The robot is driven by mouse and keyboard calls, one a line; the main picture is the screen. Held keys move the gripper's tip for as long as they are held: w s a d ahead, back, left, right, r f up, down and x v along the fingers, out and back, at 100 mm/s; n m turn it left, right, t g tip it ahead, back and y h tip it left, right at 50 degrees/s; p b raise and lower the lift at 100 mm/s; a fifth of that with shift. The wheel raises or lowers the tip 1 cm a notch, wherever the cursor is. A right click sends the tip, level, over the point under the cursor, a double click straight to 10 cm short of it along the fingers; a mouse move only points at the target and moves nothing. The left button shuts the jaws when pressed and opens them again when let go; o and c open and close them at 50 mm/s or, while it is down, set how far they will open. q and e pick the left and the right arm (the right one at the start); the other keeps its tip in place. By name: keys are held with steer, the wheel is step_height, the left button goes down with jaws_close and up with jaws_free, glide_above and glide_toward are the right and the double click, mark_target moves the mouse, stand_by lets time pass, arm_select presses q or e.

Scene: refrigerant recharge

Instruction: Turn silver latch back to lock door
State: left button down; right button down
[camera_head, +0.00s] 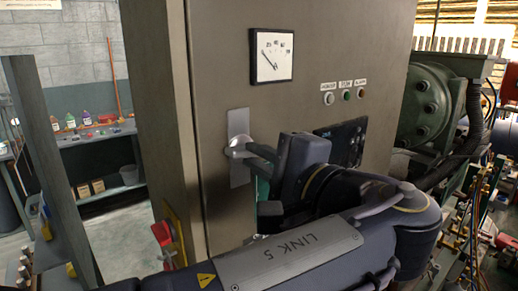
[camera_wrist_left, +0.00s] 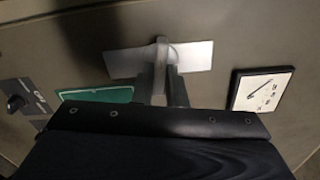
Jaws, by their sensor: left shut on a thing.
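The silver latch (camera_head: 238,150) sits on an upright silver plate (camera_head: 239,179) near the left edge of the grey-brown cabinet door (camera_head: 215,75). My left gripper (camera_head: 250,150) reaches it from the right and is shut on the latch. In the left wrist view the latch plate (camera_wrist_left: 195,55) lies across the picture, and the two fingers of my left gripper (camera_wrist_left: 163,75) are close together at its middle, over the latch handle. My right gripper is not in view.
A gauge (camera_head: 270,55) and several small buttons (camera_head: 346,95) are on the cabinet front. A red and yellow switch (camera_head: 162,232) is at the lower left. Green machinery (camera_head: 428,105) stands at the right. A shelf (camera_head: 95,140) stands behind at the left.

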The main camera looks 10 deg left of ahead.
arm_select(q)
steer(key=m+p, duration=0.2)
steer(key=shift+p, duration=0.3)
steer(key=shift+m, duration=0.4)
steer(key=m, duration=0.4)
steer(key=shift+f+m, duration=0.1)
steer(key=shift+m, duration=2.2)
